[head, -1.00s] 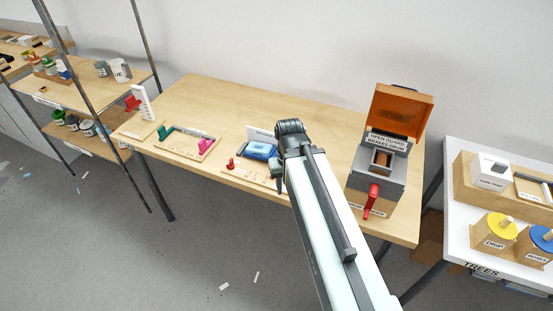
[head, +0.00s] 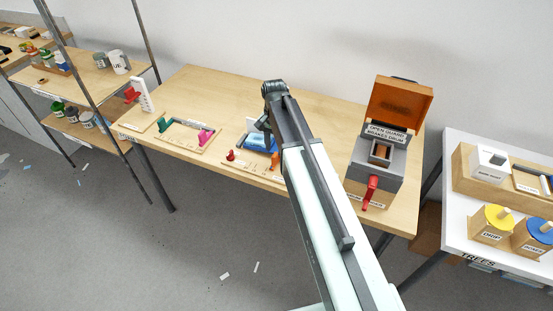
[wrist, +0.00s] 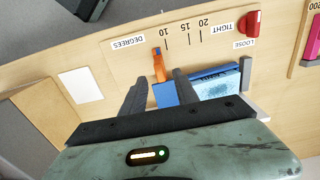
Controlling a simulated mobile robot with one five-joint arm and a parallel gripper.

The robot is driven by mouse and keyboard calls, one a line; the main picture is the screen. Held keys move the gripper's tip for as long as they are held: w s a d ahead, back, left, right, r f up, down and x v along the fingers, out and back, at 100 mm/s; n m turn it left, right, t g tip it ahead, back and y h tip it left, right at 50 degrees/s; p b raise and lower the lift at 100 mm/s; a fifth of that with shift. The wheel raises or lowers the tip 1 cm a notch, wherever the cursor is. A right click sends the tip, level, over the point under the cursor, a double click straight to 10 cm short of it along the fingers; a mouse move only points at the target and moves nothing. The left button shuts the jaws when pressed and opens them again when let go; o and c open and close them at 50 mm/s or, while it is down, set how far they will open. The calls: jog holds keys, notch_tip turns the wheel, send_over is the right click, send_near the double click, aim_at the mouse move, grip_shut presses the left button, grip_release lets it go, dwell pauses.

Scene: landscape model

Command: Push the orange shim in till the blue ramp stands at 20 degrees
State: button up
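The blue ramp (wrist: 216,83) lies on a pale wooden board (wrist: 120,62) and also shows in the head view (head: 262,141), partly behind my arm. The orange shim (wrist: 158,66) is a narrow strip at the ramp's end, by the 10 mark of the printed scale (wrist: 184,34). My gripper (wrist: 162,77) is open, its two dark fingers apart, with the shim and some blue showing between and just beyond them. I cannot tell whether a finger touches the shim. In the head view the gripper is mostly hidden by its own wrist.
A red knob (wrist: 253,22) sits by the TIGHT and LOOSE labels. A grey drum box with an orange guard (head: 400,102) and red lever (head: 370,190) stands right of my arm. A board with green and pink parts (head: 188,135) lies left. The table's back is clear.

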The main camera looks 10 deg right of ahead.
aim_at(275, 155)
notch_tip(275, 155, down, 6)
jog(key=b, duration=0.4)
jog(key=shift+r, duration=0.2)
jog(key=shift+s+r, duration=0.1)
jog(key=shift+c, duration=0.3)
grip_shut()
dwell(0.6)
